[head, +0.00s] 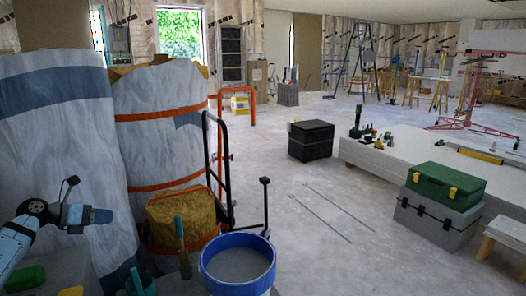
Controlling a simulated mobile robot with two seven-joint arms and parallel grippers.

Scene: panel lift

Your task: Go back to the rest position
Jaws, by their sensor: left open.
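My left gripper (100,216) is at the lower left of the head view, at the end of my blue and grey arm. It points to the right, in front of a large white wrapped bundle (60,135). Its jaws are open, and I see nothing held between them. Whether it touches the bundle I cannot tell. My right gripper is not in view.
A blue-rimmed bucket (238,240) and a hand cart (222,190) stand close in front. Beyond are a black box (311,140), a low white platform (385,160), stacked toolboxes (445,185) and a red panel lift (468,95). The middle floor is mostly clear, with two thin rods (325,212).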

